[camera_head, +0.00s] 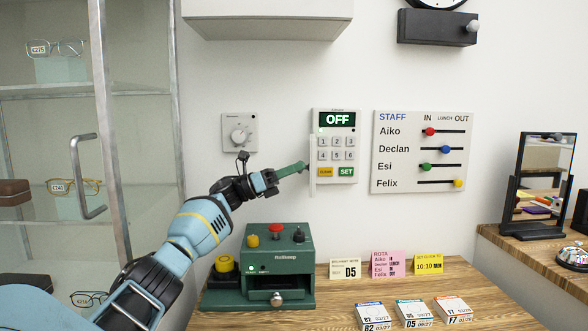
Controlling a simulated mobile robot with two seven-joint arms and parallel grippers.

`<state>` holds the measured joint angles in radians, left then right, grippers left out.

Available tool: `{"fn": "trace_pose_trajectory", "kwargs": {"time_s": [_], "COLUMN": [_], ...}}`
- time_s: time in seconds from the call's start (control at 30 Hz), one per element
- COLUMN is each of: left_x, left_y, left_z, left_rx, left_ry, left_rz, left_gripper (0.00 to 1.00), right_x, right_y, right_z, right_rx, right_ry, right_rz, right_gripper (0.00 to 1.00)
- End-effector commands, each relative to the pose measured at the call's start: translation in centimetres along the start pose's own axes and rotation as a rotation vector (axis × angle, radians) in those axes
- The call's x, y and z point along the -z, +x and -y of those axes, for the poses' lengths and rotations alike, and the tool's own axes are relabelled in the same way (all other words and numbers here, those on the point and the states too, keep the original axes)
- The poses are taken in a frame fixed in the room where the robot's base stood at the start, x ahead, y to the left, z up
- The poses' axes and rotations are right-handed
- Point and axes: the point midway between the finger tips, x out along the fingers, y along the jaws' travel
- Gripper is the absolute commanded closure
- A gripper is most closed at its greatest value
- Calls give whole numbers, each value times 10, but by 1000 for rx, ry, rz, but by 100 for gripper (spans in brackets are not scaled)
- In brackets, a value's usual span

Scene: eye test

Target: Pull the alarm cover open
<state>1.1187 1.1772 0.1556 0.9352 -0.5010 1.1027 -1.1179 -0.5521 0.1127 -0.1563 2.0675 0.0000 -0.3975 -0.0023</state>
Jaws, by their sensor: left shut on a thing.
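The alarm keypad (323,155) is a pale wall panel with a dark green display reading OFF, grey number keys, and a yellow and a green key. Its cover (313,183) looks like a thin, pale, clear flap at the keypad's left side, seen nearly edge-on, swung out from the keys. The keys show uncovered. My left gripper (305,166) reaches up from the lower left, its green fingers shut on the cover at its edge. The exact contact is small and hard to make out. My right gripper is not in view.
A dial thermostat (239,132) is left of the keypad, and a staff board (423,152) is right. Below, a green machine (279,268) and several cards stand on a wooden counter (345,296). A glass cabinet (112,130) is at left, a mirror (541,178) at right.

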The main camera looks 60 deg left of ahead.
Motion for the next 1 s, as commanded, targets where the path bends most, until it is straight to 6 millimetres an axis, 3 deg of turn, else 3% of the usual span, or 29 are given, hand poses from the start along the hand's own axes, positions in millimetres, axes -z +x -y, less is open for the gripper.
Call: {"fn": "trace_pose_trajectory", "kwargs": {"time_s": [0.23,0.27,0.4,0.77,1.0], "left_x": [1,1,0,-4,-36], "left_y": [0,0,0,2,18], "left_z": [0,0,0,2,20], "left_rx": [0,0,0,1,7], "left_ry": [0,0,0,2,4], "left_rz": [0,0,1,2,3], "left_gripper": [100,67,49,48,48], "right_x": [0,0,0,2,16], "right_y": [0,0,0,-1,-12], "right_z": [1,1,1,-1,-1], "right_rx": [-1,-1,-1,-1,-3], "right_ry": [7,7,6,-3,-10], "right_rz": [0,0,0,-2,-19], "right_gripper": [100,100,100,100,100]}}
